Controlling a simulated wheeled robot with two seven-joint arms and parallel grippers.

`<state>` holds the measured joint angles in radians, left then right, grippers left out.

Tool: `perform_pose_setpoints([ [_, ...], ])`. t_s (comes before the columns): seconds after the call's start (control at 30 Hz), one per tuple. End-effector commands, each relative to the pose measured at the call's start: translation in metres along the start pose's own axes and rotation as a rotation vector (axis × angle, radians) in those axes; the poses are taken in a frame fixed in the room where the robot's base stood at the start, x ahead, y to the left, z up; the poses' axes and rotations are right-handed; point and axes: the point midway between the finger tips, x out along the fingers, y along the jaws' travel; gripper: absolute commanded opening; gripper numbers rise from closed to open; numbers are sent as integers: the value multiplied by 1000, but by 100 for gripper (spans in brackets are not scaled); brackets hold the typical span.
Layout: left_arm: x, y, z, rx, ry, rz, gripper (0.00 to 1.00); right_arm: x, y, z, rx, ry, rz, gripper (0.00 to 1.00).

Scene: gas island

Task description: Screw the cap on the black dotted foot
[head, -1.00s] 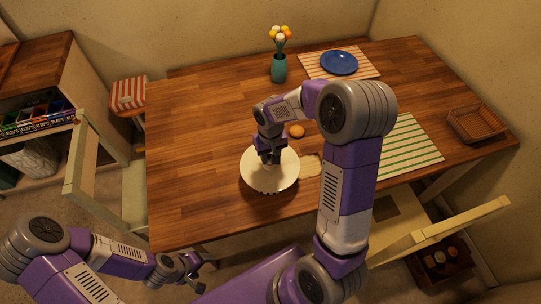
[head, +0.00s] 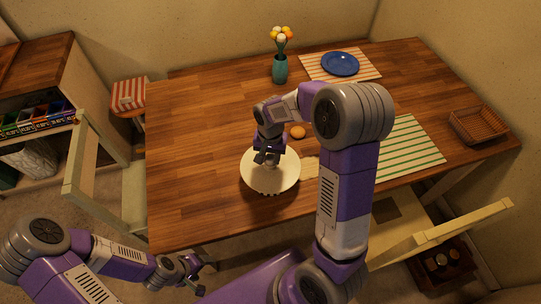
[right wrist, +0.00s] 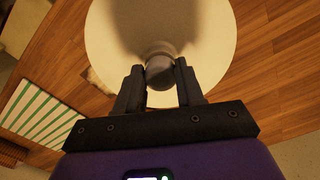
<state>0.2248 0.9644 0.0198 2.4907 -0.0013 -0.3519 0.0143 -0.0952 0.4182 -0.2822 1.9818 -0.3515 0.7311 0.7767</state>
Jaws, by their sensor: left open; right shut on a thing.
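A large round white piece (head: 258,182) stands on the wooden table, with dark dots along its near edge. It also fills the upper middle of the right wrist view (right wrist: 205,65). A small grey round cap (right wrist: 160,72) is at its centre, between the fingertips of my right gripper (right wrist: 160,76). In the head view my right gripper (head: 267,160) points down over the white piece, shut on the cap. Whether the cap is seated cannot be told. My left gripper (head: 198,264) is open and empty, low at the left, off the table.
On the table (head: 195,150) are an orange round item (head: 297,132), a beige flat piece (head: 310,168), a green-striped mat (head: 410,150), a teal vase (head: 280,69), a blue plate (head: 341,64) and a wicker basket (head: 478,126). The table's left part is clear. Chairs stand around it.

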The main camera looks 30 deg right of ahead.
Motion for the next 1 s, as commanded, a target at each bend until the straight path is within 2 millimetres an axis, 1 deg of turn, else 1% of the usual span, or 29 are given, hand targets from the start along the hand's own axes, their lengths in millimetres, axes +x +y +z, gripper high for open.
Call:
perform_pose_setpoints([
  [0.1,0,0,0,0,0,0,72,-2,0,-1,5,4,-2,3],
  [0.17,0,0,0,0,0,0,72,-2,-1,-1,38,5,-2,3],
  [0.3,-2,1,0,0,0,0,72,-2,-2,-2,208,5,-2,3],
  [0.43,-4,1,0,0,0,0,72,-2,-2,-2,332,5,-3,3],
  [0.8,-5,2,0,0,0,0,72,-2,-2,-2,384,5,-4,3],
  [0.87,-7,3,0,0,0,0,72,-3,-2,-2,444,5,-3,3],
  [1.0,-13,5,1,0,0,0,72,-4,-3,-2,624,5,-4,3],
])
